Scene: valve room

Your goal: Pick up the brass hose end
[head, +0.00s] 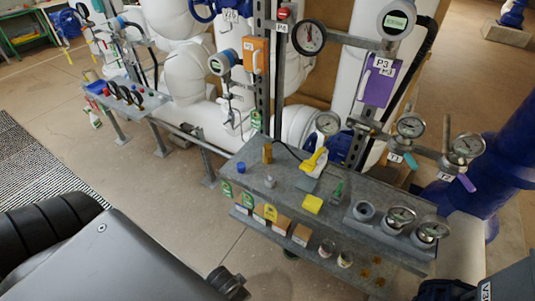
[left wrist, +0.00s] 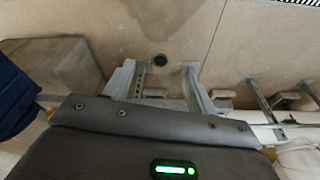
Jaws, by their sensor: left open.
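The brass hose end (head: 267,153) appears as a small, upright brass-coloured cylinder on the back left part of the grey bench top (head: 245,152). It stands apart from its neighbours. My left arm comes in at the lower left of the head view, on the near side of the bench, well away from the brass piece. The hose end cannot be made out there. My right gripper is not in view.
Small boxes (head: 281,225) line a lower front shelf. Pipes and an orange box (head: 255,55) rise behind. Floor at left (head: 140,185) is clear.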

